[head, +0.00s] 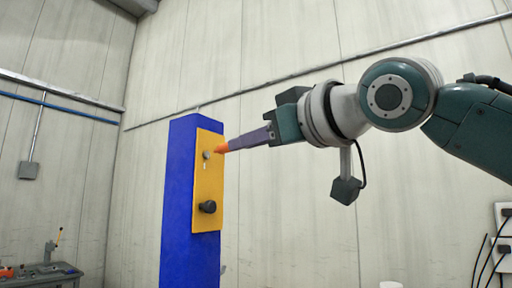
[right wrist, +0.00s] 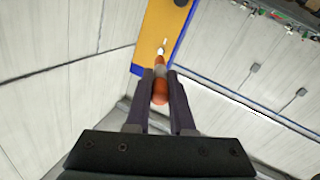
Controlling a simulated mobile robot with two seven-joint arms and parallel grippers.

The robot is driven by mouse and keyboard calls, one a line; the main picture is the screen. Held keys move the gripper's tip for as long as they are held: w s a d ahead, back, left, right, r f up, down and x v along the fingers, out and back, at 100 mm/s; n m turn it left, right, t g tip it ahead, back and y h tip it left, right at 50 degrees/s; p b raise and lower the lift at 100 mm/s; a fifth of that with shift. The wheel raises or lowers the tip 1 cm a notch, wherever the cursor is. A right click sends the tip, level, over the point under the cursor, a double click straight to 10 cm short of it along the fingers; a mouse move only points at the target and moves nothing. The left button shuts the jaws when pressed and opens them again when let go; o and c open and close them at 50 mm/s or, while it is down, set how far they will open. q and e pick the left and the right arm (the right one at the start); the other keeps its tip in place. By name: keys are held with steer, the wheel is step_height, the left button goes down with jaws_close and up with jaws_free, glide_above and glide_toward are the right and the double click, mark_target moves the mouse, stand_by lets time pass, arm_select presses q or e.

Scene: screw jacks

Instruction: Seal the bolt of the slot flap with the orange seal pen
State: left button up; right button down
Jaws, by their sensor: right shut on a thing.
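The yellow slot flap panel (head: 208,180) is on the front of a blue column. The round grey bolt (head: 206,154) sits on its upper part, with a small pale mark just below. The pen's end is very close to the bolt; I cannot tell whether they touch. My left gripper is out of view.
The blue column (head: 176,210) stands upright before a pale panelled wall. A black knob (head: 207,207) sticks out of the panel below the bolt. A grey bench (head: 45,274) with small items is at the lower left. The space around my right arm is clear.

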steer(key=shift+w+a, duration=0.35)
steer(key=shift+w, duration=0.1)
steer(key=shift+w+d+p, duration=0.1)
steer(key=shift+w+p, duration=0.05)
steer(key=shift+p, duration=0.15)
stand_by(0.4)
steer(key=shift+w+a+p, duration=0.4)
steer(key=shift+a+p, duration=0.1)
stand_by(0.9)
stand_by(0.7)
steer(key=shift+f, duration=0.1)
